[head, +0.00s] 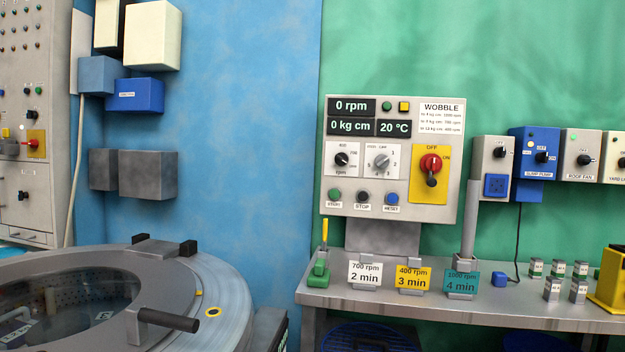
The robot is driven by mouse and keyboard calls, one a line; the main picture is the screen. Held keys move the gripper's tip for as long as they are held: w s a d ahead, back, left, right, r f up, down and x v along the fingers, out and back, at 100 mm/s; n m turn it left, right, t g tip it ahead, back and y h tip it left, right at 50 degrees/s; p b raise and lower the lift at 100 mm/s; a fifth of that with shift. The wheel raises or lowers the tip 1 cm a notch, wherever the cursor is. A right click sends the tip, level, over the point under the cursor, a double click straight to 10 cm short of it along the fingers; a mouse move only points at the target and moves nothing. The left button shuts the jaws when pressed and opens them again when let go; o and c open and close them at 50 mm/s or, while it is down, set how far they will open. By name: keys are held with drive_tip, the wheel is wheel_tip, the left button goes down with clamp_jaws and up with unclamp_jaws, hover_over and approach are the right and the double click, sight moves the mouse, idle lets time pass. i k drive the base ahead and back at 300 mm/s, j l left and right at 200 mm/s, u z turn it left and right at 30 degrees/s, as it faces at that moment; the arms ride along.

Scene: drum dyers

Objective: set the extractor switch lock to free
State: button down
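The grey control panel (446,215) on the green wall has displays reading 0 rpm, 0 kg cm and 20 °C. Its yellow plate (417,190) is marked OFF at the top and ON at the right. A red rotary switch (430,162) sits on it, with a dark knob-like part (431,180) just below. I cannot tell whether this part is the lock, nor its setting. Left of the plate are a black rpm knob (341,159) and a grey selector (382,161) with small unreadable labels. My gripper is not in view.
A round drum machine (225,300) with a glass lid and dark handle (168,320) fills the lower left. A steel bench (480,310) below the panel holds cards, a grey post (469,220) and small blocks. Other switch boxes (582,155) line the right wall.

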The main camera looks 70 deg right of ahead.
sight(431, 182)
drive_tip(key=z, duration=2.75)
